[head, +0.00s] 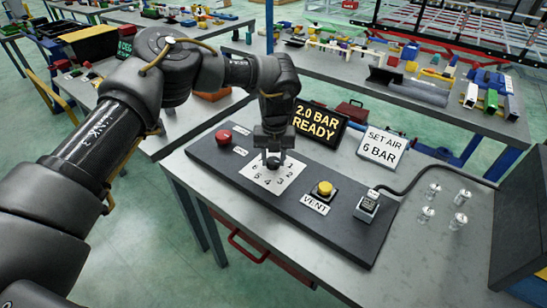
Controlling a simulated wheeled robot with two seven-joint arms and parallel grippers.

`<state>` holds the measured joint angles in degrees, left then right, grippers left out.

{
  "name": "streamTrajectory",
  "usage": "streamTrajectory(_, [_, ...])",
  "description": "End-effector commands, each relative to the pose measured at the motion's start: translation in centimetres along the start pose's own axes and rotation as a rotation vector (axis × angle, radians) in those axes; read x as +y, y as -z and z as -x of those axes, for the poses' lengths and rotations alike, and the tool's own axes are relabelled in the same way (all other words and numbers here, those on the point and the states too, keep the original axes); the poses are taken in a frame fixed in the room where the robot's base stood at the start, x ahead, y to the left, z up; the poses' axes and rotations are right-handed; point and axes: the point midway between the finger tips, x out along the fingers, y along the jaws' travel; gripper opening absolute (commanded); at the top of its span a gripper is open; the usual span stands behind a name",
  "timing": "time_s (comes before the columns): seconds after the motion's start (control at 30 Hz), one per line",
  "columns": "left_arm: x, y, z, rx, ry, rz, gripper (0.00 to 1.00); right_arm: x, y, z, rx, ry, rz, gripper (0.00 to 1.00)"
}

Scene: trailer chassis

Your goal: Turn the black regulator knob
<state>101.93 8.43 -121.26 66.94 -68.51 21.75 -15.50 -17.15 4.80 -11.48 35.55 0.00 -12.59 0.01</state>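The black regulator knob (273,163) sits at the centre of a white dial card (262,181) numbered 1 to 6, on a dark panel (330,235). My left gripper (273,157) points straight down over the knob, with its fingertips at knob height. The gripper covers much of the knob, so its pointer mark is hidden. I cannot tell whether the fingers touch the knob. A display (318,122) behind the panel reads "2.0 BAR READY". A sign (382,147) reads "SET AIR 6 BAR". My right gripper is not in view.
A red button (223,137) is left of the dial and a yellow VENT button (325,188) right of it. A fitting (367,206) with a dark hose stands at the panel's right end. Several small clear-and-metal parts (459,221) stand on the grey bench (405,262).

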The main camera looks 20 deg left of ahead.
Motion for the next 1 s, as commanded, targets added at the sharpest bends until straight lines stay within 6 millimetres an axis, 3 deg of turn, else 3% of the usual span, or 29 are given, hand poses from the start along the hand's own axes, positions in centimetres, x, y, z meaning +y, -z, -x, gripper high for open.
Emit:
streamTrajectory(0.1, [0.01,-0.01,0.02,0.0,0.0,0.0,0.15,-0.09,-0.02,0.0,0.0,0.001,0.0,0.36])
streamTrajectory(0.47, [0.0,-0.03,0.1,-0.002,0.001,-0.071,0.15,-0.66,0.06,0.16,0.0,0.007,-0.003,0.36])
streamTrajectory(1.0, [0.0,-0.03,0.13,-0.015,0.001,-0.53,0.15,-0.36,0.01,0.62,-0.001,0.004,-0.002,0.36])
